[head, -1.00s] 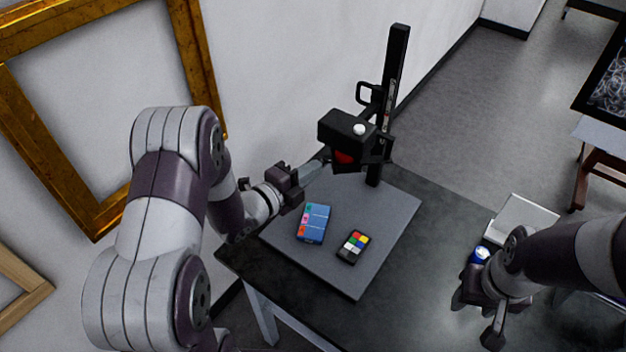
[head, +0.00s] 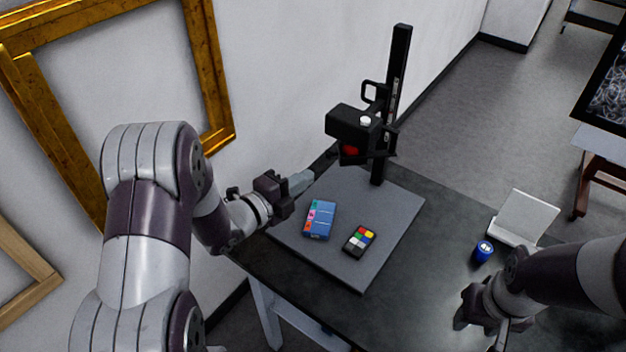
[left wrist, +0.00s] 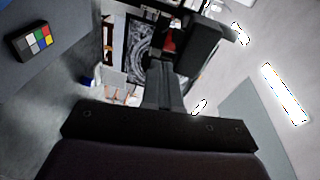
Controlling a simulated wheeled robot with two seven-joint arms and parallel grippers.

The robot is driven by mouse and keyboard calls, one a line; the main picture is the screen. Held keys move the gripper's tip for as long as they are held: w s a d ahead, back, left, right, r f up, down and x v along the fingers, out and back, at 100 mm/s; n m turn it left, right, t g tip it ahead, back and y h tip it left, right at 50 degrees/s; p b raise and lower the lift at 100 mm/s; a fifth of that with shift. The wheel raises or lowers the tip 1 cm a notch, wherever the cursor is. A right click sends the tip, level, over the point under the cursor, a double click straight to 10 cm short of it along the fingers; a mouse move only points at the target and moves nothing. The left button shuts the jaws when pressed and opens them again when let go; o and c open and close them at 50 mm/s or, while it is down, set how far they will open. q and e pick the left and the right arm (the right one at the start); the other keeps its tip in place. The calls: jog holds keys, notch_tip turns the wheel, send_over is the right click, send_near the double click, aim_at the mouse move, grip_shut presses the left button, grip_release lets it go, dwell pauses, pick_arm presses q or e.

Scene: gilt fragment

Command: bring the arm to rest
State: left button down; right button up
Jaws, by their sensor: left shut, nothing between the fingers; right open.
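My left arm comes in from the left in the head view. Its gripper (head: 303,180) is shut and empty, a little left of and below the black copy-stand head (head: 352,128), apart from it. In the left wrist view the shut fingers (left wrist: 165,85) point up the picture, with the dark stand head (left wrist: 195,45) beyond them. My right gripper (head: 482,325) is at the lower right over the dark table, open; its fingers are partly hidden by its own arm.
A grey baseboard (head: 385,235) carries the black column (head: 394,90), a blue tabbed box (head: 319,219) and a color checker (head: 360,240). A blue can (head: 483,251) and a white propped panel (head: 525,217) stand near my right arm. A gilt frame (head: 215,80) leans on the wall.

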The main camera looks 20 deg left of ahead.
pick_arm(q)
jog(key=s+a+f+n+g+y+b, duration=0.1)
jog(key=s+a+f+n+g+y, duration=1)
jog(key=n, duration=0.7)
jog(key=s+d+r+n+g+h, duration=0.2)
jog(key=s+d+r+n+h, duration=0.1)
jog(key=s+d, duration=0.5)
jog(key=d+r+n, duration=0.1)
jog(key=d, duration=0.1)
jog(key=shift+d+r, duration=0.2)
jog(key=shift+d, duration=0.2)
jog(key=shift+d, duration=0.1)
jog(key=shift+w, duration=0.1)
